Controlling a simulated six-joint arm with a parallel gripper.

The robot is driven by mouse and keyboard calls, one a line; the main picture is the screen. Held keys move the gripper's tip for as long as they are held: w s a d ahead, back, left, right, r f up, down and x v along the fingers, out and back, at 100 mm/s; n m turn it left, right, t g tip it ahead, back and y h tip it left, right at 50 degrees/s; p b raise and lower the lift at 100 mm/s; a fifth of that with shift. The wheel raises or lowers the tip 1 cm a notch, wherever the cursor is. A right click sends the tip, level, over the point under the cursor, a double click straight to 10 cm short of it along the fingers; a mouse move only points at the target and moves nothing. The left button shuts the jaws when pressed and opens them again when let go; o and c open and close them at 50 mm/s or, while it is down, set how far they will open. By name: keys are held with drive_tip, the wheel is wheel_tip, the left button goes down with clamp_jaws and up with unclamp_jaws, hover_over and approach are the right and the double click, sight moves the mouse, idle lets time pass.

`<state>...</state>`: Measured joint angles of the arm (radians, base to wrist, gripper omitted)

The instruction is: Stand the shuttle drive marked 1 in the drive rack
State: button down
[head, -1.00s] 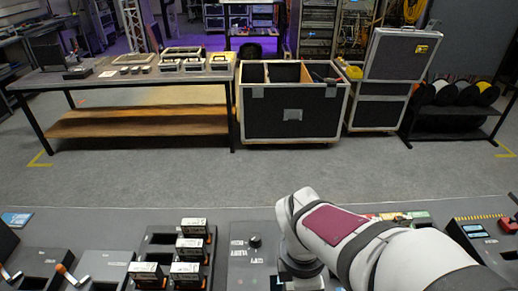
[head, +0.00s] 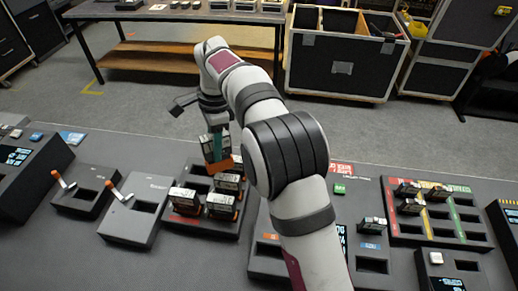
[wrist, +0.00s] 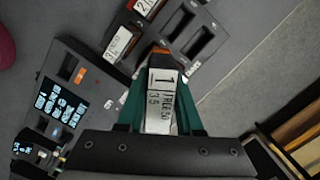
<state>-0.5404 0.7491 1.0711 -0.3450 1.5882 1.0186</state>
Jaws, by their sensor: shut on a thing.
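The shuttle drive marked 1 (wrist: 162,95) is held between my gripper's green fingers in the wrist view. It is a slim block with a white label and an orange end. In the head view my gripper (head: 215,150) holds it, tilted a little, above the back part of a dark rack (head: 198,231). The rack also shows in the wrist view (wrist: 216,33), with empty slots near drives marked 2 (wrist: 145,8) and 3 (wrist: 118,42). Several drives stand in the rack in the head view, one at its front left (head: 182,200). My arm hides part of its right side.
Left of the rack are grey boxes with orange-tipped levers (head: 136,215) and a unit with a lit display (head: 28,160). A colour-striped tray (head: 440,215) with small blocks stands right of my arm. Bare floor lies behind the bench.

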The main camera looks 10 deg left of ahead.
drive_tip(key=a+f+m, duration=0.2)
drive_tip(key=a+m, duration=0.3)
drive_tip(key=a, duration=0.1)
drive_tip(key=w+a+f+m, duration=0.1)
drive_tip(key=w+a+f, duration=0.1)
drive_tip(key=w+f, duration=0.3)
drive_tip(key=shift+w+f+m+t, duration=0.15)
drive_tip(key=shift+f+m+t, duration=0.25)
drive_tip(key=shift+f, duration=0.6)
drive_tip(key=shift+a, duration=0.15)
drive_tip(key=shift+f, duration=2.15)
idle(1.1)
drive_tip(key=shift+c, duration=0.8)
unclamp_jaws()
